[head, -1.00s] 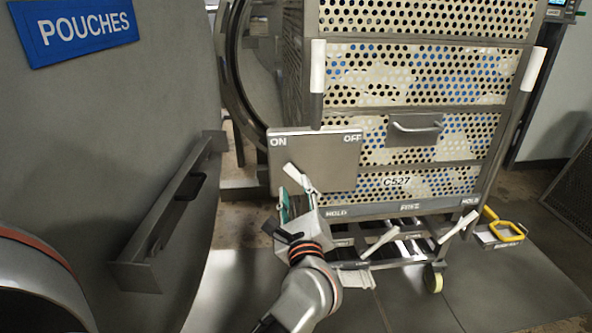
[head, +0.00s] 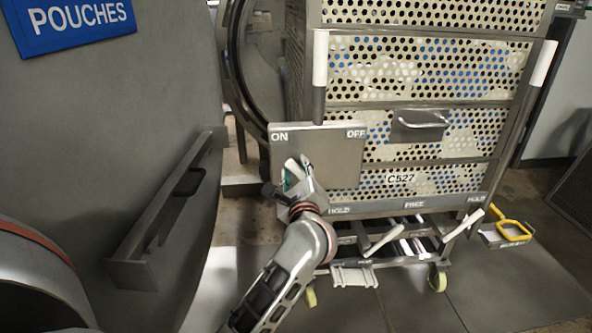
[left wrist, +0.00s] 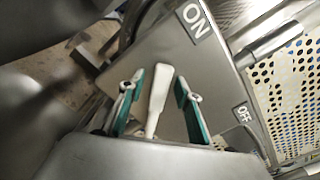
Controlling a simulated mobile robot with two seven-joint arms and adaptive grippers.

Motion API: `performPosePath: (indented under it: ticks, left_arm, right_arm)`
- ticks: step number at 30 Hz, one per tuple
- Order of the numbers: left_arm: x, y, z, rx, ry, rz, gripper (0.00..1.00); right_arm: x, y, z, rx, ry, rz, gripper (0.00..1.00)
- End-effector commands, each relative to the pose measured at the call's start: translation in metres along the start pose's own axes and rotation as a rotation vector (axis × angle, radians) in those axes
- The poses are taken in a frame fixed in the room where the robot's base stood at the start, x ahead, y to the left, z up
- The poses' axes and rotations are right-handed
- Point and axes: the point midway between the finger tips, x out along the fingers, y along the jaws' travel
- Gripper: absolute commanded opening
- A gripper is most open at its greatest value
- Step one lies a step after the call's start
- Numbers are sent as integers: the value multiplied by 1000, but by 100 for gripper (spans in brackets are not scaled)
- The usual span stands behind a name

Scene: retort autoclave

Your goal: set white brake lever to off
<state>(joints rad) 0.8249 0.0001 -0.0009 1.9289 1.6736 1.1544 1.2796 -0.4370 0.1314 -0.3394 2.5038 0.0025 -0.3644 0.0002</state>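The white brake lever (left wrist: 157,100) stands in front of a grey plate (head: 342,152) marked ON at its left and OFF at its right. In the left wrist view the lever lies between the two teal-lined fingers of my left gripper (left wrist: 160,78), with a visible gap on each side. The fingers are open. The lever's free end points up toward the ON side. In the head view my left gripper (head: 298,174) is at the plate's lower left and hides most of the lever. My right gripper is not in view.
A perforated trolley (head: 430,75) stands behind the plate. Below are two other white levers (head: 383,240) (head: 463,229) near HOLD and FREE labels. A large grey door with a handle (head: 170,210) fills the left. A yellow handle (head: 512,228) is at lower right.

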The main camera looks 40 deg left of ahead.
Motion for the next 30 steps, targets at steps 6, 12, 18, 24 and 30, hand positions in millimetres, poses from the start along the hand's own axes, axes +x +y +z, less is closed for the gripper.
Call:
performPosePath:
  ticks: [6, 12, 18, 24, 30]
  left_arm:
    - [0, 0, 0, 0, 0, 0, 10]
    - [0, -1, 0, 2, 0, -1, 0]
    - [0, -19, 7, 112, -4, -5, 0]
    - [-1, -26, 0, 237, -1, -2, 0]
    - [-1, -23, -4, 251, 1, -1, 0]
  right_arm:
    - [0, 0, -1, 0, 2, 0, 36]
    - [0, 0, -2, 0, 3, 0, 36]
    - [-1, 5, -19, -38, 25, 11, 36]
    - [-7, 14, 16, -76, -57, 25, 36]
    - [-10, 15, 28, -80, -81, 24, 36]
